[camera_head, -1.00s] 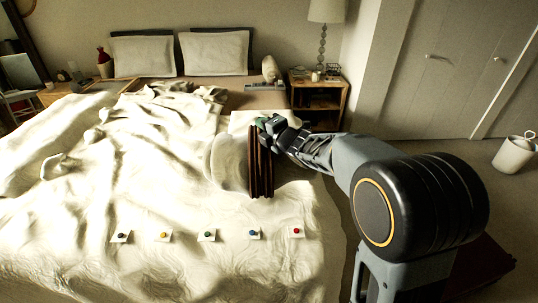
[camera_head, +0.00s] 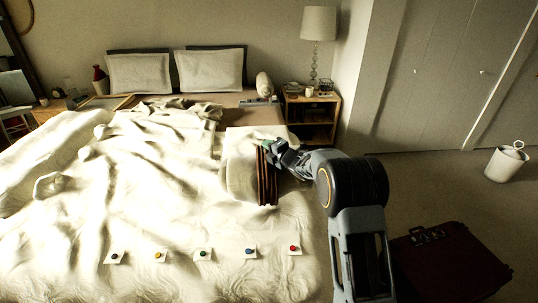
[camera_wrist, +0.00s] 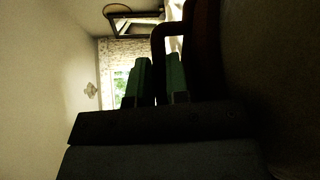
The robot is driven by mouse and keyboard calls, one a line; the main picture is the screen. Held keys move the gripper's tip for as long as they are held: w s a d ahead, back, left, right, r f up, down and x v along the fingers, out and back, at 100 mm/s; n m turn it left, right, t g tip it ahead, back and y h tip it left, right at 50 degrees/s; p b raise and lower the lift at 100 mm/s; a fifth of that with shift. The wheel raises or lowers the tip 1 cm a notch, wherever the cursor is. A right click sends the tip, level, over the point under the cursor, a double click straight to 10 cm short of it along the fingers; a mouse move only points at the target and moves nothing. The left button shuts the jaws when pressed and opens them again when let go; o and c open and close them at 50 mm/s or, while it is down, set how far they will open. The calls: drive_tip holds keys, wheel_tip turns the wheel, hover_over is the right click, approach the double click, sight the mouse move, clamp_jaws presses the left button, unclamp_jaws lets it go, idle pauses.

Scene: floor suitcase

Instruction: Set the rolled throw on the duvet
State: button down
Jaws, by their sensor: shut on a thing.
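My gripper (camera_head: 268,148) is shut on a brown, dark-striped bundle (camera_head: 267,178), which I take for the rolled throw. It hangs upright at the right side of the bed. A pale rounded shape (camera_head: 239,165) is at its left and blends with the bedding; I cannot tell whether it is part of the bundle. The white, rumpled duvet (camera_head: 150,205) covers the bed. I cannot tell whether the bundle touches it. In the wrist view, a brown handle-like loop (camera_wrist: 160,35) reaches down to the green fingertips (camera_wrist: 158,82).
Several small cards with coloured knobs (camera_head: 203,254) lie in a row on the front of the duvet. A cream roll (camera_head: 264,86) lies by the headboard. A nightstand (camera_head: 311,115) with a lamp is at the back right. A dark red suitcase (camera_head: 450,265) is on the floor at right.

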drive_tip(key=shift+w+f, duration=0.1)
drive_tip(key=shift+w, duration=0.1)
drive_tip(key=shift+w+d+f, duration=0.1)
drive_tip(key=shift+f, duration=1.65)
drive_tip(key=c, duration=1.1)
unclamp_jaws()
